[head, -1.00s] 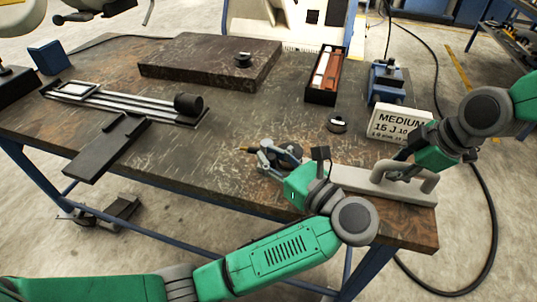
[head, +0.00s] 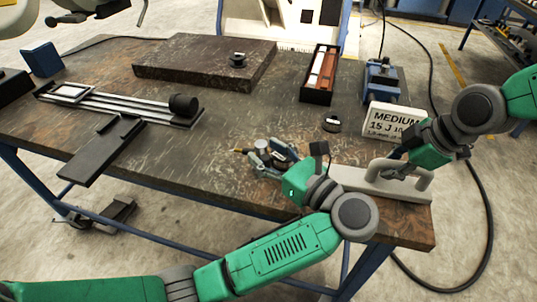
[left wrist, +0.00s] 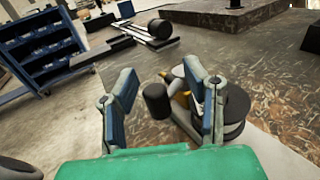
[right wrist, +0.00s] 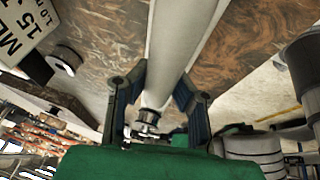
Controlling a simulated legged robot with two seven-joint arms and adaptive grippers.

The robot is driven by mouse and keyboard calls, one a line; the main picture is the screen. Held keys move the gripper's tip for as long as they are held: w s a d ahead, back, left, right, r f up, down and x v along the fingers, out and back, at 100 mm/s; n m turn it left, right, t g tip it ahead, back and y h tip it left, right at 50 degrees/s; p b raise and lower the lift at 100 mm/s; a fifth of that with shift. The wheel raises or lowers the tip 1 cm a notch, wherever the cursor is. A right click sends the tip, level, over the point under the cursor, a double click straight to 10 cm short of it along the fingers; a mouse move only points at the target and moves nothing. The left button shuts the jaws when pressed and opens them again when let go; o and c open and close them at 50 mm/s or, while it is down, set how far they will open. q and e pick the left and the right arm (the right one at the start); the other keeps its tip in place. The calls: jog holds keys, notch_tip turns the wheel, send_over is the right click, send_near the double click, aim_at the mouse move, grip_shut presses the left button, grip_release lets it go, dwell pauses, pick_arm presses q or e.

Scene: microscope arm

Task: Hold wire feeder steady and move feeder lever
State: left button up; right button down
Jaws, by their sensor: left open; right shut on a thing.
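The wire feeder is a long light-grey bar (head: 350,180) with a raised loop handle (head: 424,182), lying at the table's front right edge. At its left end sit dark round parts (left wrist: 236,108) and a brass-coloured tip (head: 238,150). My left gripper (head: 264,153) is open at that end. In the left wrist view a short dark cylinder (left wrist: 157,103), perhaps the lever's knob, shows between its fingers with a visible gap at the left finger. My right gripper (head: 393,170) is shut on the handle, whose grey tube (right wrist: 178,45) runs between its fingers. The lever's full shape is hidden.
A "MEDIUM" sign block (head: 393,121) stands close behind the handle. A dark slab (head: 205,60) and a rail fixture (head: 120,105) occupy the left.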

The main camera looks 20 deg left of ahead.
aim_at(268, 155)
pick_arm(q)
notch_tip(268, 155, up, 9)
jog(key=shift+d+r, duration=0.1)
pick_arm(e)
jog(key=shift+w+r, duration=0.1)
jog(key=shift+r, duration=0.05)
jog(key=c, duration=1.4)
grip_release()
